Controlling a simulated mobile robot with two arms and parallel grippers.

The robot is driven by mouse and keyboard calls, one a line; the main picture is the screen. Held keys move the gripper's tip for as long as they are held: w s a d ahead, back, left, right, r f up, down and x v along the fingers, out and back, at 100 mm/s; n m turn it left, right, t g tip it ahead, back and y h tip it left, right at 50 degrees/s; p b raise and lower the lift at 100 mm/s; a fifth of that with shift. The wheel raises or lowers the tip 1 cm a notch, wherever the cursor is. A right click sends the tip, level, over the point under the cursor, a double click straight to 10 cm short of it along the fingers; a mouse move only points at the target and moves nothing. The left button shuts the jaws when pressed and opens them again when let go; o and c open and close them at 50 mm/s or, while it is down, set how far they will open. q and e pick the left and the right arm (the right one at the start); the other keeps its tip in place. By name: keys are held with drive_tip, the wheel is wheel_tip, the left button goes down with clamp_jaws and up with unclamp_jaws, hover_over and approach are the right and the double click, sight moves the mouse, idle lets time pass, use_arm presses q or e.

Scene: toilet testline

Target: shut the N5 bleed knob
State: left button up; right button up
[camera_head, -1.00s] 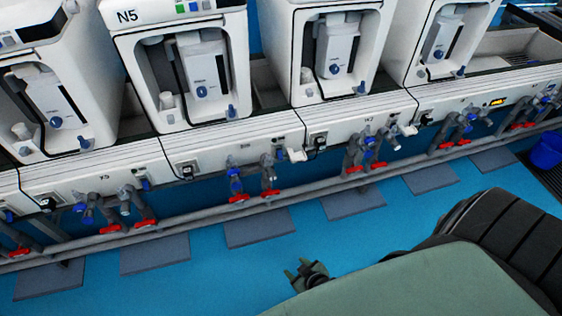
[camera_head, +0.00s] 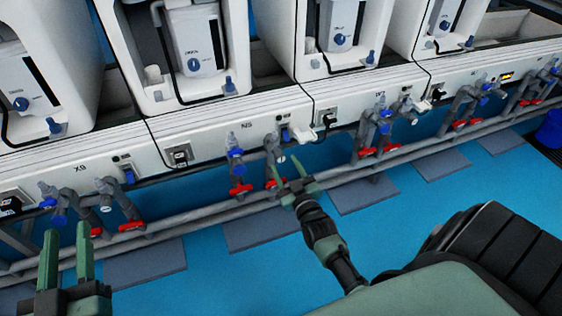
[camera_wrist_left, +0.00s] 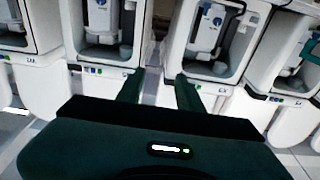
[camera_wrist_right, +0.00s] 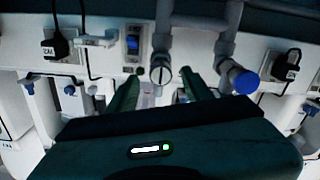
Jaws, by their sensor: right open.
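The N5 panel (camera_head: 247,123) has two pipe drops below it. The left drop carries blue knobs (camera_head: 237,170) and a red handle (camera_head: 240,189). The right drop has a small pale round end (camera_head: 280,158) and another red handle (camera_head: 275,183); I cannot tell which part is the bleed knob. My right gripper (camera_head: 298,187) is open and empty, just in front and right of the right drop. In the right wrist view, a pale round pipe end (camera_wrist_right: 160,72) lies between the fingertips (camera_wrist_right: 158,88), apart from them. My left gripper (camera_head: 68,250) is open and empty.
The X9 valves (camera_head: 105,200) stand near my left gripper, the W7 valves (camera_head: 378,130) right of N5.

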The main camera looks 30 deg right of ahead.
sight(282, 160)
drive_tip(key=b+x, duration=0.1)
drive_tip(key=x, duration=0.3)
use_arm(q)
wheel_tip(282, 160, up, 6)
drive_tip(key=s+t+h, duration=0.1)
drive_tip(key=t, duration=0.2)
drive_tip(key=shift+s+d, duration=0.2)
drive_tip(key=shift+s, duration=0.05)
use_arm(e)
clamp_jaws()
